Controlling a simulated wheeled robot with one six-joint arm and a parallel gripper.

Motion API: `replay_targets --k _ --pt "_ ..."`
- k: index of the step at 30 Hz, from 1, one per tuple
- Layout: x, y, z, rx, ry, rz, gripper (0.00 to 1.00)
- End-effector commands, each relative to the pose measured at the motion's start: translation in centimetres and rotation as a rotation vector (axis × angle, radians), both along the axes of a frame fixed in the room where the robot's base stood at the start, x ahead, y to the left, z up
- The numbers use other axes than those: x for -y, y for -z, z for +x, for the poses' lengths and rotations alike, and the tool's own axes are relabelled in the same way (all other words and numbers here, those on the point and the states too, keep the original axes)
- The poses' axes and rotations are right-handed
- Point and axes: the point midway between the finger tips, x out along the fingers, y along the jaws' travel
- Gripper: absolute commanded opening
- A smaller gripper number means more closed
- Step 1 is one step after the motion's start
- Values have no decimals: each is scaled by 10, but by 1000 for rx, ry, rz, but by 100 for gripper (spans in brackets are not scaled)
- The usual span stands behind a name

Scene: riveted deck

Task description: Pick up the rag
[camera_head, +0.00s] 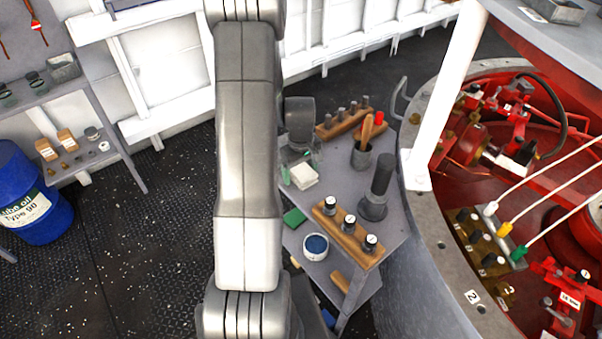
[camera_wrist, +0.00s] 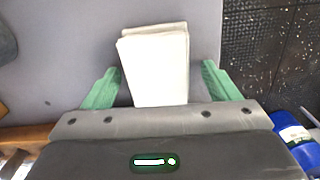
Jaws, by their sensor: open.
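The rag (camera_head: 304,177) is a folded white cloth lying on the grey bench top (camera_head: 330,225). It also shows in the wrist view (camera_wrist: 157,62), with its near end reaching down to the gripper's front edge. My gripper (camera_wrist: 160,69) is open, with one green finger on each side of the rag and a gap on both sides. In the head view my gripper (camera_head: 297,164) is at the rag, partly hidden by my arm. I cannot tell the exact height of the fingertips above the bench.
A wooden rack with several knobs (camera_head: 345,237), a dark upright tool (camera_head: 378,190), a cup of tools (camera_head: 361,155), a green pad (camera_head: 294,217) and a blue-filled tin (camera_head: 315,247) stand near. A red machinery pit (camera_head: 480,150) lies right. A blue drum (camera_head: 35,190) stands left.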

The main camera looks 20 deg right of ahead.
Motion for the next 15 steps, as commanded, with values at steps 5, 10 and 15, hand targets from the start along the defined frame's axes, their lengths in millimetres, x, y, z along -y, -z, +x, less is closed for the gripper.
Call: replay_targets --k 5,10,15 --pt "0 0 0 0 0 0 64" --pt "0 0 0 0 0 0 34" --pt "0 -1 0 0 0 0 30"
